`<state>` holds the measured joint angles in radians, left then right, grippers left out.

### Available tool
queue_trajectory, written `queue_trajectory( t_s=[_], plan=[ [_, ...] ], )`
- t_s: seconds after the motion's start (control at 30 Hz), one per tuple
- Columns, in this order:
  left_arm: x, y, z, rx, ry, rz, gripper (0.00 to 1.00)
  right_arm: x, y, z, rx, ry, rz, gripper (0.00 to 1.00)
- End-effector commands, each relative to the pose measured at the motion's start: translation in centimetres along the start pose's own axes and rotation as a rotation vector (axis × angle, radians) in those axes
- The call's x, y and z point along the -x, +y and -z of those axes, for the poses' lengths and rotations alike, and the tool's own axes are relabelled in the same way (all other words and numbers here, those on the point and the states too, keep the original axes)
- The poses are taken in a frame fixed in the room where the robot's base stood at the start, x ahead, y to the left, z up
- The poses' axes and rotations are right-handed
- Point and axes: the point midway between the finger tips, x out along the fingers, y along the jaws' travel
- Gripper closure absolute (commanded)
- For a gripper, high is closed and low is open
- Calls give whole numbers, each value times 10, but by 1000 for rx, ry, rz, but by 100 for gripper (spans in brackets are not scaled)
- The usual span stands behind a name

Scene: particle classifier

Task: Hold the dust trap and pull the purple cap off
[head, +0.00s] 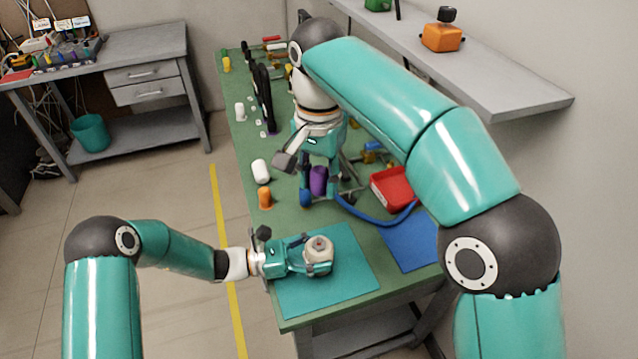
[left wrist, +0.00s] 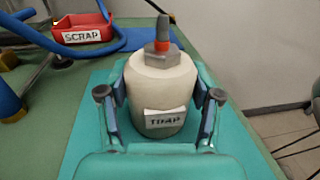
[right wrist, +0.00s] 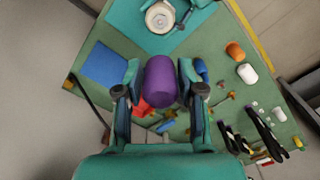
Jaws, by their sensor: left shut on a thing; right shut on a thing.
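The dust trap (head: 319,262) is a cream-white jar on the teal mat at the bench's near end. The left wrist view shows the dust trap (left wrist: 158,85) upright, with a "TRAP" label, a grey hex fitting and a red-banded stub on top, uncapped. My left gripper (head: 306,256) is shut around its sides. The purple cap (head: 318,180) is in my right gripper (head: 320,188), farther up the bench and clear of the trap. The right wrist view shows the purple cap (right wrist: 160,82) between both fingers, with the trap (right wrist: 160,17) apart from it.
A teal mat (head: 350,280) and a blue mat (head: 410,245) lie at the near end. A red scrap tray (head: 391,188) and a blue hose (head: 375,217) are beyond. White (head: 261,171) and orange (head: 265,198) cylinders stand near the left edge. A wall shelf (head: 500,85) overhangs the right.

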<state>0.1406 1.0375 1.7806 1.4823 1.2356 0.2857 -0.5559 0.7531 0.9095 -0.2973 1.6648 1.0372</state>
Motion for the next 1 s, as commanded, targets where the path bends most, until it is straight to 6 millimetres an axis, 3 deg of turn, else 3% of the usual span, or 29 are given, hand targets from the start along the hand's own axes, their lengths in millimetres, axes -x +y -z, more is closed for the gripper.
queue_trajectory(
  t_s=[0.17, 0.4, 0.43, 0.6, 1.0],
  plan=[
    [0, -1, 1, 3, 1, 3, 100, 12, 0, 0, 1, 0, 1, 91],
    [0, -2, 1, 3, 2, 3, 100, 14, 0, -1, 1, 0, 0, 91],
    [0, -2, 1, 3, 2, 3, 34, 14, 0, -1, 1, 0, 0, 91],
    [0, -1, 1, 2, 1, 2, 7, 14, 0, -1, 1, 0, 0, 91],
    [3, 0, 0, 0, 0, 0, 7, 14, 0, -1, 1, 0, 0, 91]
  ],
)
